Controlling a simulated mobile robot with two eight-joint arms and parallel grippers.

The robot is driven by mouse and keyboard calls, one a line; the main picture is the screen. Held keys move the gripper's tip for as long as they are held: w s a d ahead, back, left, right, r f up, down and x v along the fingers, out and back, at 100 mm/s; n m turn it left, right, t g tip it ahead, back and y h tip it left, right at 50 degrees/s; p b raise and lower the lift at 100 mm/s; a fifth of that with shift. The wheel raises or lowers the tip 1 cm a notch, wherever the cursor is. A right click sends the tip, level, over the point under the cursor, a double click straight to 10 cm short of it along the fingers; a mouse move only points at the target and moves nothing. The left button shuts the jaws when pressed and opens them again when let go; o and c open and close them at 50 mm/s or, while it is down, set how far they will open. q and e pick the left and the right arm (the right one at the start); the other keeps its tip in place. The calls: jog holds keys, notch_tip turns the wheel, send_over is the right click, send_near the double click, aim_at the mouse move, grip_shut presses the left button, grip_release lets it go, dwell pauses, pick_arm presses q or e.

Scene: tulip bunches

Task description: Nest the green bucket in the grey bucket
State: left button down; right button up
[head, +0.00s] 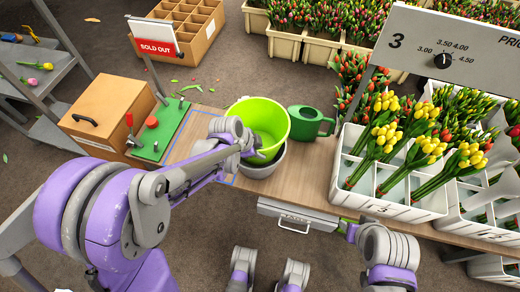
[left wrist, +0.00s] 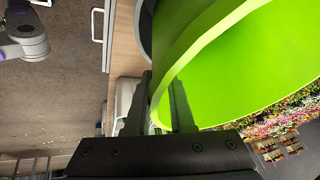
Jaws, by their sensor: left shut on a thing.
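The bright green bucket (head: 268,117) is over the grey bucket (head: 262,168) on the wooden bench, its open top facing up and slightly tilted. My left gripper (head: 255,152) is shut on the green bucket's near rim. In the left wrist view the two fingers (left wrist: 158,105) straddle the green wall (left wrist: 230,70). The grey bucket's rim (left wrist: 146,30) shows beside the green one there. The green bucket hides most of the grey opening, so I cannot tell how deep its base sits. My right gripper (head: 347,229) is by the bench's front edge, its jaws unclear.
A dark green watering can (head: 308,122) stands close right of the buckets. A white divided crate (head: 390,207) of tulips is farther right. A wooden box (head: 108,112) and a green board (head: 165,135) with levers are left. A drawer (head: 298,213) is under the bench.

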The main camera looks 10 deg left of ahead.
pick_arm(q)
jog(key=shift+f, duration=0.45)
jog(key=c, duration=0.7)
grip_release()
jog(key=p+v, duration=0.2)
jog(key=v, duration=0.9)
